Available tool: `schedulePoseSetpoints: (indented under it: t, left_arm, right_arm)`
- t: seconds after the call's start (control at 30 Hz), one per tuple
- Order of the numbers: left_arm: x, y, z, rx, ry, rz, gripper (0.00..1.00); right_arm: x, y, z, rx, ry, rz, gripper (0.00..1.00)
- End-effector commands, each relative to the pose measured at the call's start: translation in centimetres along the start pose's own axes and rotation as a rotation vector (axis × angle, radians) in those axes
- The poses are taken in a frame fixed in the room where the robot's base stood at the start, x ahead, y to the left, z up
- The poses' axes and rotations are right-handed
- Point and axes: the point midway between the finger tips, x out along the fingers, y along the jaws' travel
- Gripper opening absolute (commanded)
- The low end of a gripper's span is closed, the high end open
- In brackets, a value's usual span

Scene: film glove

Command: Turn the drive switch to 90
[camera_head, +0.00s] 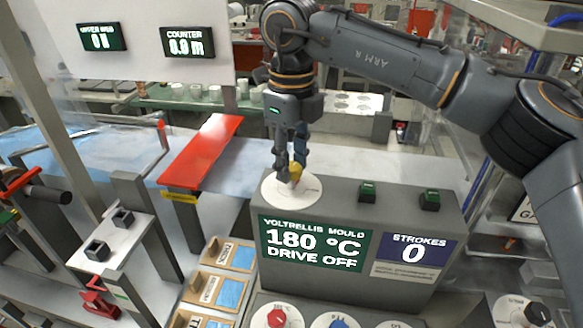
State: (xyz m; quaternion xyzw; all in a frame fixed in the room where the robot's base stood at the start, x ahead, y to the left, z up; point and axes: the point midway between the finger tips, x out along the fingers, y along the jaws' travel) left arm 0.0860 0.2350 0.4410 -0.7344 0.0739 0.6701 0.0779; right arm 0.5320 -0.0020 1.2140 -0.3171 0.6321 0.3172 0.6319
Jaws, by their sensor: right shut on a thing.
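The dial's markings are too small to read. The box's green display (315,244) reads "VOLTRELLIS MOULD 180 °C DRIVE OFF". The blue display (415,250) reads "STROKES 0". My left gripper is not in view.
Two green buttons (367,192) (430,199) stand on the box to the right of the dial. A red plate (203,150) lies left of my gripper over the film. A lower panel with a red knob (277,318) and a blue knob (338,323) is in front.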

Motion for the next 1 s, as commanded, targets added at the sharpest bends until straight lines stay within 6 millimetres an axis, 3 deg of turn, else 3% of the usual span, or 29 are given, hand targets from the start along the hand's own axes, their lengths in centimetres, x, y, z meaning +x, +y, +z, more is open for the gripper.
schedulePoseSetpoints:
  t: [0.3, 1.0]
  left_arm:
    - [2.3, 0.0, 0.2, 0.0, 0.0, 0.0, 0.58]
    - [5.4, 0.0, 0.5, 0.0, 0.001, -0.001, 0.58]
  right_arm:
    - [0.3, 0.0, 0.0, 0.302, -0.001, -0.001, 0.03]
    - [0.2, 0.0, 0.0, 0.93, -0.001, -0.001, 0.03]
